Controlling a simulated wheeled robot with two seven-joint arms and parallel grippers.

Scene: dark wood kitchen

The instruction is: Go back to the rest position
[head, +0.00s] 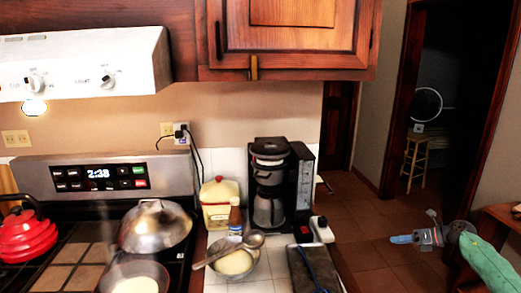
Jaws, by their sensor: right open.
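My right gripper (424,236) is at the right edge area of the head view, on the end of my green arm. It is open, and no object shows between its fingers. It is over the brown tiled floor, to the right of the counter and apart from everything on it. My left gripper is not in view.
On the counter stand a black coffee maker (270,185), a cream canister (219,203), a metal bowl with a ladle (233,265) and a dark flat item (311,268). The stove holds a lidded pan (155,228) and a red kettle (25,238). A wooden stool (415,160) stands in the doorway. Open floor lies right of the counter.

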